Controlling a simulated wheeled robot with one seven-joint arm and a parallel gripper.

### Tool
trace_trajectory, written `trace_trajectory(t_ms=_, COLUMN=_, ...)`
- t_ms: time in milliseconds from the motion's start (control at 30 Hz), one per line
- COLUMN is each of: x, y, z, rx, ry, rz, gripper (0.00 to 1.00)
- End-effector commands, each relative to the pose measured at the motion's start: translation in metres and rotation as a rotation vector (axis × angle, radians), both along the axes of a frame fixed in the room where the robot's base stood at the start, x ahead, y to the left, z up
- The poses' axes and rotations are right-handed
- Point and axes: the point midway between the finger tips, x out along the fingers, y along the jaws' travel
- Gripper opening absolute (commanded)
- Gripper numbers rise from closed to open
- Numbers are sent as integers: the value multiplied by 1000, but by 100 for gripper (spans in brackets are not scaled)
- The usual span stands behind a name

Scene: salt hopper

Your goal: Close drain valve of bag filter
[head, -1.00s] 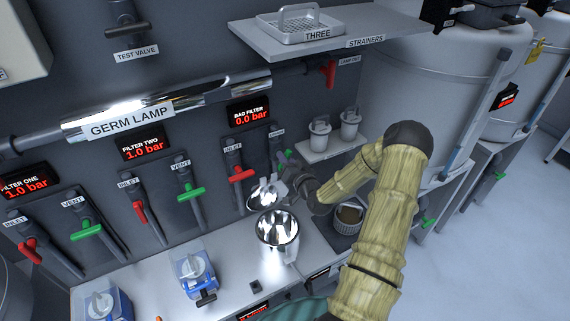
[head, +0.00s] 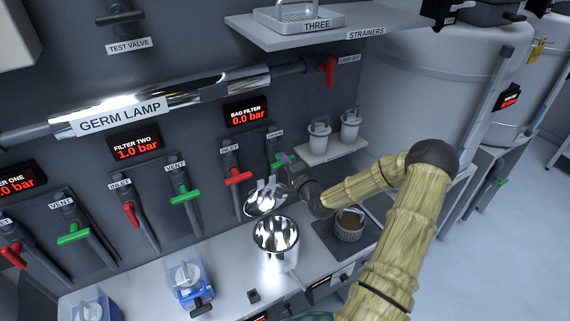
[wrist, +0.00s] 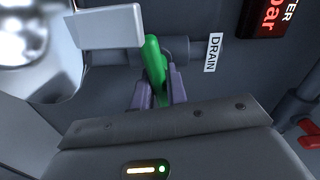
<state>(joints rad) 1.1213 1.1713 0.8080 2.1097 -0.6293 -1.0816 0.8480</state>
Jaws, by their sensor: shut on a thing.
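The bag filter's drain valve has a green handle, seen in the wrist view (wrist: 154,62) and partly hidden in the head view (head: 275,162). My gripper (wrist: 156,88) is shut on this handle, with a purple finger on each side of it. In the wrist view the handle lies roughly across its grey pipe, slightly tilted. The DRAIN label (wrist: 213,52) is beside it. In the head view my gripper (head: 287,160) is at the wall, just below the drain label. The BAG FILTER display (head: 245,113) reads 0.0 bar.
The red inlet handle (head: 237,177) is just left of the drain. The shiny open bag filter housing (head: 276,247) stands below, with a tilted metal lid (head: 264,199) above it, close to my gripper. A small shelf (head: 333,151) with two white cups is to the right.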

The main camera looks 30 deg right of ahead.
Motion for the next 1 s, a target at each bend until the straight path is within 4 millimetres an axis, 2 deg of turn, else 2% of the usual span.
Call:
trace_trajectory(t_ms=300, x=0, y=-2, z=-2, rx=151, ry=6, rz=-4, gripper=0)
trace_trajectory(t_ms=800, x=0, y=-2, z=-2, rx=177, ry=8, rz=-4, gripper=0)
trace_trajectory(t_ms=833, x=0, y=-2, z=-2, rx=177, ry=8, rz=-4, gripper=17)
trace_trajectory(t_ms=900, x=0, y=-2, z=-2, rx=177, ry=8, rz=-4, gripper=30)
trace_trajectory(t_ms=933, x=0, y=-1, z=-2, rx=177, ry=8, rz=-4, gripper=36)
trace_trajectory(t_ms=1000, x=0, y=-1, z=-2, rx=176, ry=8, rz=-3, gripper=36)
